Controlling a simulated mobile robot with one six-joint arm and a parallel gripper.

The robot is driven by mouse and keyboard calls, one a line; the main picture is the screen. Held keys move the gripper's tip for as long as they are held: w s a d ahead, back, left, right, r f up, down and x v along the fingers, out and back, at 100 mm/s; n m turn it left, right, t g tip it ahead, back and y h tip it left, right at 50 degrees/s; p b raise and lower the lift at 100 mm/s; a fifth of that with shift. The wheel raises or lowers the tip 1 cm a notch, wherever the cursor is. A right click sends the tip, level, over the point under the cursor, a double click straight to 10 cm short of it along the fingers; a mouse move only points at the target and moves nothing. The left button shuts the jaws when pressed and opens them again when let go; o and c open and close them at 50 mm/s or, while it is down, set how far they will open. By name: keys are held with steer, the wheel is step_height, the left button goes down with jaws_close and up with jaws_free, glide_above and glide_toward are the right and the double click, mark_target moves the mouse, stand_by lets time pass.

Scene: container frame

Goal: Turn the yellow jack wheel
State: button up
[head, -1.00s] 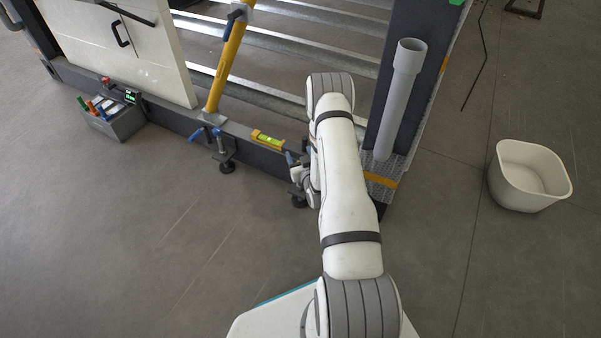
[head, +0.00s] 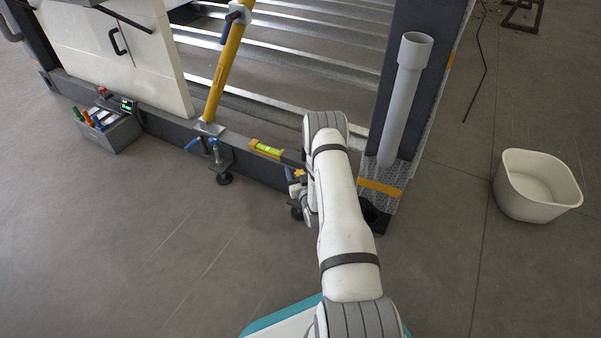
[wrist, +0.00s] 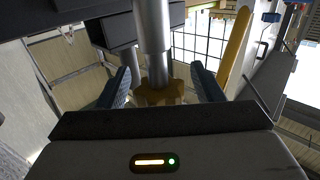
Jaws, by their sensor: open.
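The yellow jack wheel (wrist: 160,94) shows in the wrist view, around the lower end of a grey metal post (wrist: 152,30). My gripper (wrist: 161,70) is open, with one dark blue finger on each side of the wheel. I see a gap between each finger and the wheel, but cannot tell how far the wheel reaches in depth between them. In the head view my arm hides most of the jack, and only a small yellow patch shows beside my gripper (head: 299,188) at the frame's lower edge.
A dark frame edge with a yellow level (head: 266,149) runs along the jack. A grey pipe (head: 400,105) stands at the corner post. A white bin (head: 535,190) is at the right. The floor in front is clear.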

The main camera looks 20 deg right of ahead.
steer(key=shift+c, duration=0.2)
steer(key=c, duration=0.9)
steer(key=shift+o, duration=0.3)
steer(key=shift+d, duration=0.35)
steer(key=shift+a, duration=0.15)
steer(key=shift+c, duration=0.4)
steer(key=shift+a+m+h, duration=0.1)
steer(key=shift+m+h, duration=0.2)
steer(key=shift+h, duration=0.2)
